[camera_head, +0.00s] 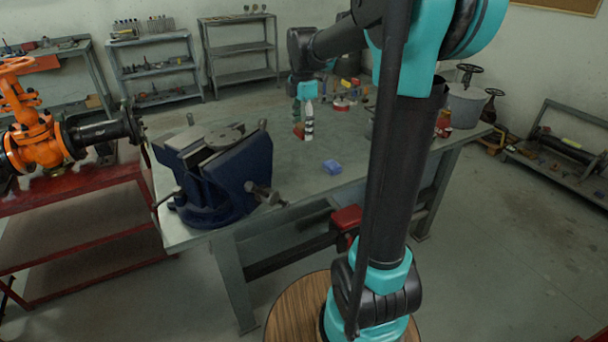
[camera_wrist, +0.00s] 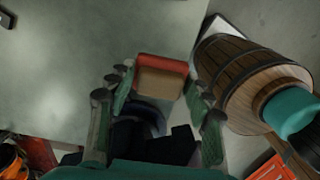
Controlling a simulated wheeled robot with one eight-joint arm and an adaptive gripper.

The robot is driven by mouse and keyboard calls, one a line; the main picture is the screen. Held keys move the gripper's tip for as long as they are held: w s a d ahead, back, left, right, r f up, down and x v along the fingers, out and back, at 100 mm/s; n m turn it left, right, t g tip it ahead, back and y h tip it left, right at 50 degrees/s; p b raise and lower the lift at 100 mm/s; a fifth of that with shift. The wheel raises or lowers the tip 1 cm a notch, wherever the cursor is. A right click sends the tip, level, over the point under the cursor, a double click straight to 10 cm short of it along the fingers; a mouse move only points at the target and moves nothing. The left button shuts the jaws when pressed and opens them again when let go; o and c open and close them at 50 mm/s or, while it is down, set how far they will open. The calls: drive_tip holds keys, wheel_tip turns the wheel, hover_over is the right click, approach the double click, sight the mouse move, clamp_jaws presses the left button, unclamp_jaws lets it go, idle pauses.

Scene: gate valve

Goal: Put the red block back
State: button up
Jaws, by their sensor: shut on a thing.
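The red block (camera_wrist: 165,66) shows in the wrist view between the fingertips of my gripper (camera_wrist: 162,88), with a tan-brown face toward the camera. The fingers are apart by about its width and are shut on it. In the head view my gripper (camera_head: 297,108) hangs over the far part of the workbench (camera_head: 265,205). A small reddish patch shows at its lower end there, too small to make out clearly. A white and dark bottle shape is right beside the gripper in that view. I cannot tell the height of the block over the bench.
A blue vise (camera_head: 225,180) stands at the bench's left end. A small blue block (camera_head: 332,167) lies near the bench's middle. An orange valve (camera_head: 40,140) is at the left. Several small items crowd the bench's back right.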

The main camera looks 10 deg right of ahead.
sight(303, 180)
wheel_tip(303, 180, down, 17)
drive_tip(key=shift+f, duration=0.2)
idle(0.3)
drive_tip(key=shift+f, duration=0.15)
drive_tip(key=o, duration=1.2)
wheel_tip(303, 180, up, 11)
drive_tip(key=s+d+f+m+t, duration=0.1)
drive_tip(key=s+f+m, duration=0.2)
drive_tip(key=s+m, duration=0.4)
drive_tip(key=s+d+f+m+t, duration=0.1)
drive_tip(key=s+f+m, duration=0.3)
drive_tip(key=s+m, duration=0.3)
drive_tip(key=s+d+f+m+t, duration=0.2)
drive_tip(key=s+f+m, duration=0.2)
drive_tip(key=s+m, duration=0.3)
drive_tip(key=shift+s+m, duration=0.3)
drive_tip(key=shift+s, duration=0.2)
